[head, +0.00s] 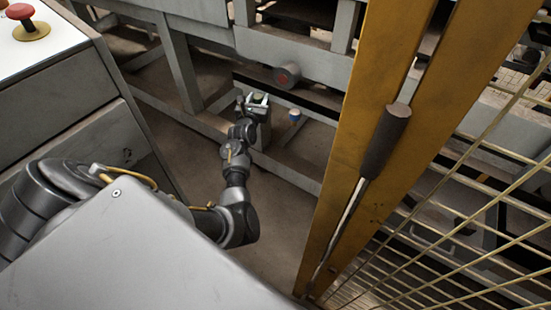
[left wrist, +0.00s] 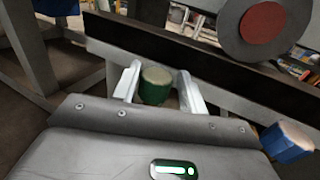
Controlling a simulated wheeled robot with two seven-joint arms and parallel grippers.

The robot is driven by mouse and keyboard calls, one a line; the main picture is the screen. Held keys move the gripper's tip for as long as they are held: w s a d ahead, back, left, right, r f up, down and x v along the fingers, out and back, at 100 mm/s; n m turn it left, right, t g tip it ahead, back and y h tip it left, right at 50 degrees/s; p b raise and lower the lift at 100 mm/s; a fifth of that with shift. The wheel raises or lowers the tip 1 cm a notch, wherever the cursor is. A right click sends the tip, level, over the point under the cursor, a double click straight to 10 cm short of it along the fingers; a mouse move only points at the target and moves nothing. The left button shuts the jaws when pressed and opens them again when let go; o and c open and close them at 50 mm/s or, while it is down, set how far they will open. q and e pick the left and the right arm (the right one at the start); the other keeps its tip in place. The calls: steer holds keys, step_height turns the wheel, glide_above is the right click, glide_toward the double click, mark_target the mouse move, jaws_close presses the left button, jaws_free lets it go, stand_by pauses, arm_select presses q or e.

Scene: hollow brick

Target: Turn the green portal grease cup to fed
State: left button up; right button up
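The green grease cup (left wrist: 154,86) has a pale tan top and a green side. In the left wrist view it stands between the two pale fingers of my left gripper (left wrist: 160,88). The fingers are apart, with a gap visible on each side of the cup. In the head view my left gripper (head: 258,101) is at the machine's lower frame, with the green cup (head: 259,98) small between its fingers. A fed mark cannot be made out. My right gripper is not in either view.
A blue cup with a pale top (head: 294,115) is right of my left gripper; it also shows in the left wrist view (left wrist: 287,141). A grey roller with a red centre (head: 287,74) is above. A yellow post (head: 365,130) and mesh fence (head: 470,210) stand right.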

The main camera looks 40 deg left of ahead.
arm_select(q)
steer(key=p+v, duration=0.2)
steer(key=v, duration=0.8)
steer(key=s+d+f+m+g+h+p, duration=0.2)
steer(key=d+f+m+p, duration=0.3)
steer(key=m, duration=0.5)
steer(key=s+d+f+m+g+h+p, duration=0.3)
steer(key=s+d+f+m+h+p, duration=0.1)
steer(key=d+f+m, duration=0.5)
steer(key=shift+s+d+f+m+p, duration=0.4)
steer(key=shift+s+d+f+p, duration=0.2)
steer(key=shift+f+p, duration=0.45)
